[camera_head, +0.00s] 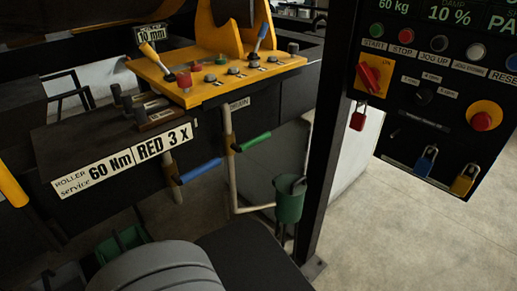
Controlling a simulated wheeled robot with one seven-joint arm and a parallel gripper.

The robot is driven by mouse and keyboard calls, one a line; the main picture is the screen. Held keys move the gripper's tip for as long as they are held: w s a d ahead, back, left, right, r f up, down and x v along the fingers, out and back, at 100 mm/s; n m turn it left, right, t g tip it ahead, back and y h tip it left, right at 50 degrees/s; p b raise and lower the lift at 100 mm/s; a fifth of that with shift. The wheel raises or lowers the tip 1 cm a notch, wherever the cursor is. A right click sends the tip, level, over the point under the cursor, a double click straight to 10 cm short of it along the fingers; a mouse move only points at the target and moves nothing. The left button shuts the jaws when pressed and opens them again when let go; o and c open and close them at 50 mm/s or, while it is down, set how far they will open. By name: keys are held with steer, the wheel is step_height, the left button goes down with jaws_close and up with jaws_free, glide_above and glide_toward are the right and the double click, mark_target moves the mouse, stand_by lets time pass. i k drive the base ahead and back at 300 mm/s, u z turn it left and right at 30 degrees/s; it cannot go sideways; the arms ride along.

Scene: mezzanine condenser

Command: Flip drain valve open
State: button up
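A small label (237,104), partly hidden and seeming to read "DRAIN", sits on the dark machine front. Below it a pale pipe (233,185) runs down and bends right toward a green cup-like vessel (289,203). On this pipe is a valve with a green lever (252,142), which points out to the right, across the pipe. A second valve with a blue lever (200,170) sits on a shorter pipe (173,178) to the left; its lever also points right and slightly up. My gripper is not in view.
A yellow panel (222,77) with levers and knobs juts out above the valves. A dark post (330,140) stands right of the vessel. A black control panel (432,110) with buttons and padlocks hangs at right. Bare floor (395,240) lies below it.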

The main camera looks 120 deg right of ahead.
mark_target(254, 141)
steer(key=z, duration=4.4)
steer(key=i, duration=0.5)
steer(key=u, duration=1.3)
steer(key=k, duration=0.95)
steer(key=z, duration=0.15)
steer(key=i, duration=0.45)
